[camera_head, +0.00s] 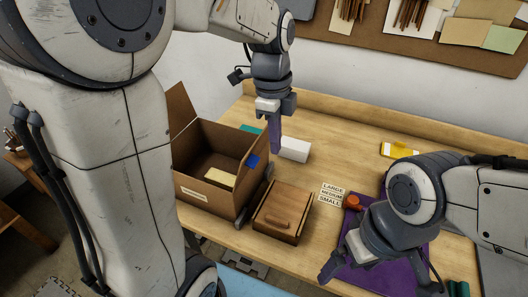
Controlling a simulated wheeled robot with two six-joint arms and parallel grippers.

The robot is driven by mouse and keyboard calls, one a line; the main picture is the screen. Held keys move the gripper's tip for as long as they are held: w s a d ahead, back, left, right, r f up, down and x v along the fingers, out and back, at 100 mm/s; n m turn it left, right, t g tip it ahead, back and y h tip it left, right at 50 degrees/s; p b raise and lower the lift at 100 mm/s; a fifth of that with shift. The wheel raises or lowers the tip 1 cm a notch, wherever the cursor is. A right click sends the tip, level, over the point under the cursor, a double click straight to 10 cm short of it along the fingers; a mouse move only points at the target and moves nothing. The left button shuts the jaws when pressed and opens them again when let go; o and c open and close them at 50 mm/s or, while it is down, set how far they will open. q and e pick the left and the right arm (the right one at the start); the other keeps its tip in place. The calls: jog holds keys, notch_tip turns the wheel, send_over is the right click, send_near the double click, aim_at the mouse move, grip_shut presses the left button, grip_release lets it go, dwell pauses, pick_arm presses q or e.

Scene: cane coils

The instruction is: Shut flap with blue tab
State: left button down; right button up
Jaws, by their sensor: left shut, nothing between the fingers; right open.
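The open cardboard box (207,197) stands at the left of the bench with a label on its front. Its right-hand flap stands raised and carries the blue tab (252,161). Another flap (182,114) stands up at the left. A pale yellow piece (219,178) lies inside the box. My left gripper (276,147) points down, shut and empty, just right of the raised flap and behind the tab; I cannot tell whether it touches the flap. My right gripper (375,277) is open at the front right, over the purple mat (407,253), away from the box.
A white block (295,149) lies beside my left fingertips. A lidded wooden box (282,213) sits right of the cardboard box, near size labels (331,194). A small orange item (353,201) sits by the mat. A yellow item (399,150) lies farther back.

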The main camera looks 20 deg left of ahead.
pick_arm(q)
jog(key=a+f+p, duration=0.3)
jog(key=f, duration=0.3)
jog(key=shift+f, duration=0.4)
pick_arm(e)
notch_tip(320, 180, up, 4)
jog(key=shift+f, duration=0.2)
pick_arm(q)
jog(key=shift+a, duration=0.1)
